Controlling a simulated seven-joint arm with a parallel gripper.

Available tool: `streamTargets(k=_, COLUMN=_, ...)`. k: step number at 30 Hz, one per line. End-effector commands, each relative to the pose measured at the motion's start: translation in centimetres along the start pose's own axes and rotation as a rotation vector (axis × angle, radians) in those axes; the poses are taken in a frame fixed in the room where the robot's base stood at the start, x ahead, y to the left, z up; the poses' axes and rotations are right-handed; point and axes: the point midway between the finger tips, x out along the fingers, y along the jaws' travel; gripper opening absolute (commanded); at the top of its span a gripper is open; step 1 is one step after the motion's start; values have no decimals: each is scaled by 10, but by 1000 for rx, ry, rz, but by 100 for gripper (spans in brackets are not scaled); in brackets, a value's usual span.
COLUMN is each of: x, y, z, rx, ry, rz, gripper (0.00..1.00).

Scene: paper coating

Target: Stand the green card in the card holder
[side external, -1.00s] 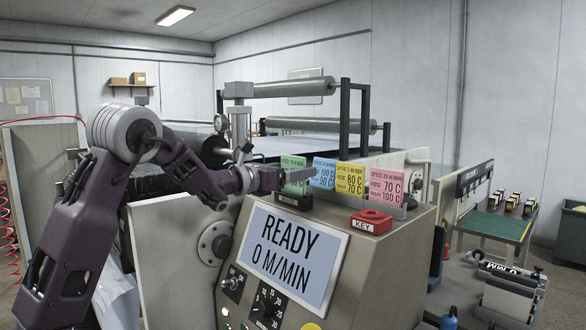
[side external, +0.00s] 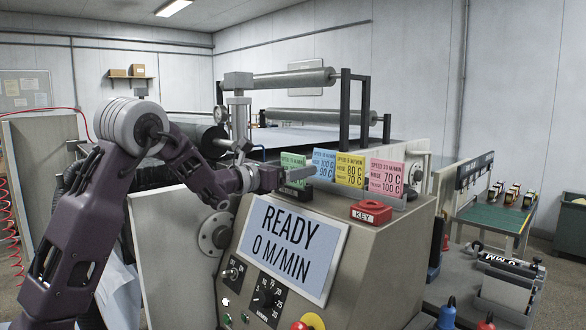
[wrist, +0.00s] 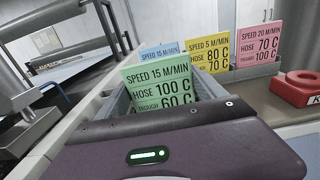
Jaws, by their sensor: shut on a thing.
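The green card (side external: 293,167) stands nearly upright at the left end of the row of cards in the side view. In the wrist view the green card (wrist: 160,95) faces me, in front of the blue card (wrist: 160,52). My gripper (side external: 298,174) is shut on the green card, reaching it from the left. The grey card holder (side external: 400,199) carries the blue, yellow and pink cards. Its grey wall shows beside the green card in the wrist view (wrist: 119,103). The green card's lower edge is hidden by my gripper, so I cannot tell whether it is seated.
The yellow card (side external: 351,170) and pink card (side external: 386,175) stand to the right. The console's READY screen (side external: 292,247) slopes below my gripper. Rollers (side external: 290,80) stand behind.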

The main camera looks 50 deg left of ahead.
Motion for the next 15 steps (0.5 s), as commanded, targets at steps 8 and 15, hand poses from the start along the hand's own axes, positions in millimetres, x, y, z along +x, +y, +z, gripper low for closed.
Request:
streamTargets(k=8, x=0, y=0, z=0, rx=0, ry=0, rz=0, gripper=100)
streamTargets(k=15, x=-24, y=0, z=0, rx=-3, ry=1, rz=2, gripper=100)
